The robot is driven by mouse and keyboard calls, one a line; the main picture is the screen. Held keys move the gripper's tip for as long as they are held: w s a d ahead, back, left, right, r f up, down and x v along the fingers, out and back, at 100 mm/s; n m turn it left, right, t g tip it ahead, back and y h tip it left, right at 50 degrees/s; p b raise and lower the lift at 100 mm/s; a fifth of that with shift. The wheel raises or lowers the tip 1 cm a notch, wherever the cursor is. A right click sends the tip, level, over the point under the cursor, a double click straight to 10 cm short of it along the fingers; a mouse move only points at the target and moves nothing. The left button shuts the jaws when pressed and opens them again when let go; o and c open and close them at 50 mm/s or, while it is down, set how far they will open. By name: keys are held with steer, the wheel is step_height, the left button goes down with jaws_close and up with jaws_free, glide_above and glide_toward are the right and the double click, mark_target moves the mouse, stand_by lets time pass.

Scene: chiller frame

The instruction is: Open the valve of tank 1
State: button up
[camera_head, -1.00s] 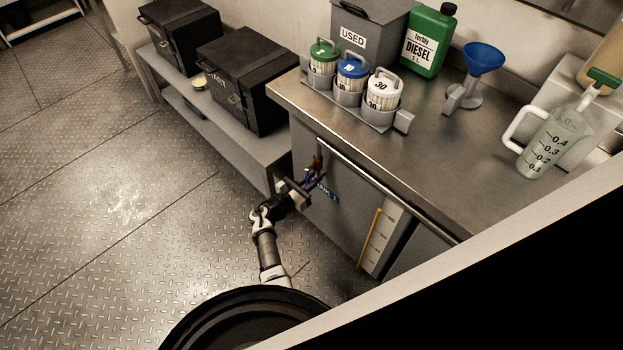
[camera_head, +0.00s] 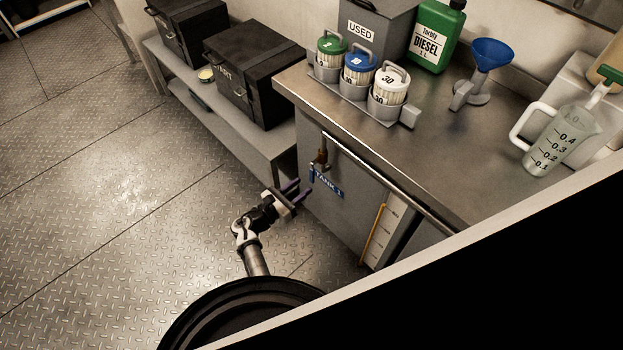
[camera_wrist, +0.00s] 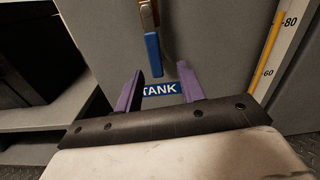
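The tank 1 cabinet front is grey and carries a blue "TANK 1" label (camera_head: 327,186), which also shows between my fingers in the wrist view (camera_wrist: 160,89). Above the label is a brass valve (camera_head: 321,157) under the counter edge. In the wrist view its blue lever (camera_wrist: 153,54) hangs straight down from the brass body. My gripper (camera_head: 301,189) has purple fingers and is in front of the cabinet, left of and lower than the valve. In the wrist view my gripper (camera_wrist: 160,80) is open, with nothing between the fingers; the lever is beyond and above the fingertips.
A yellow level gauge (camera_head: 384,231) is right of the label. A steel counter (camera_head: 440,150) above holds filters, a diesel can, a funnel and a measuring jug (camera_head: 561,138). A low shelf (camera_head: 255,150) with black boxes stands left. The floor (camera_head: 130,210) is clear.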

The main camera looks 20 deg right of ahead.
steer(key=v, duration=0.5)
steer(key=shift+s+a, duration=0.2)
steer(key=shift+a, duration=0.1)
